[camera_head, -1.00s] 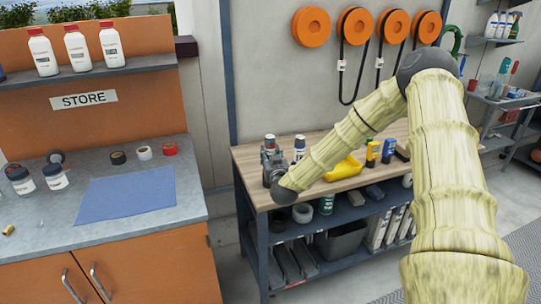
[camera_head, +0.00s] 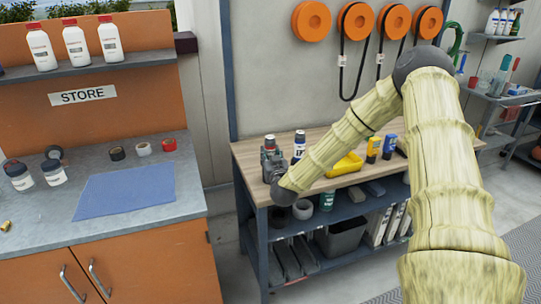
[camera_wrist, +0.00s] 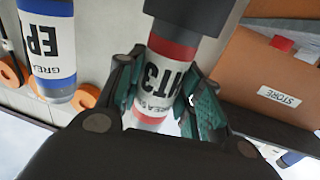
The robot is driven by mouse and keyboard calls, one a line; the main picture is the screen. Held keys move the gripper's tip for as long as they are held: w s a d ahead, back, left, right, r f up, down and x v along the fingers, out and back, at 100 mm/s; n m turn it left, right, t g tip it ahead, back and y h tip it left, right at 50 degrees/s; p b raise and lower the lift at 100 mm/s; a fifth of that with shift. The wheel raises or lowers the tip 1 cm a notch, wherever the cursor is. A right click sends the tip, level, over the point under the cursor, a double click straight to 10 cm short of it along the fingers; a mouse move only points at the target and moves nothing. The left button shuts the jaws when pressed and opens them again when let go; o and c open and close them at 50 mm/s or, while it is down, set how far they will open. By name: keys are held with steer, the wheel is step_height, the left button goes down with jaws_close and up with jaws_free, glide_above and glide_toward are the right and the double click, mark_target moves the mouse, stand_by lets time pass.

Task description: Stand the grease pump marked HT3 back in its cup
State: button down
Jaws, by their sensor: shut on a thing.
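In the wrist view, the grease pump marked HT3 (camera_wrist: 160,80), a pale cylinder with red bands and a dark end at the top of the picture, is between the fingers of my gripper (camera_wrist: 168,92). The gripper is shut on it. A similar pump marked EP (camera_wrist: 52,52), with blue bands, hangs or stands apart at the left; the label lettering is upside down in this view. In the head view, my gripper (camera_head: 275,165) is over the left end of the wooden bench, partly hidden by my arm. I cannot make out the HT3 cup.
At left is a counter with a blue mat (camera_head: 125,192) under a STORE sign (camera_head: 82,95).

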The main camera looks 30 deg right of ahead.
stand_by(0.3)
steer(key=c, duration=0.9)
jaws_free()
steer(key=shift+s, duration=0.15)
steer(key=v, duration=1.1)
steer(key=shift+s+a, duration=0.2)
steer(key=shift+s, duration=0.1)
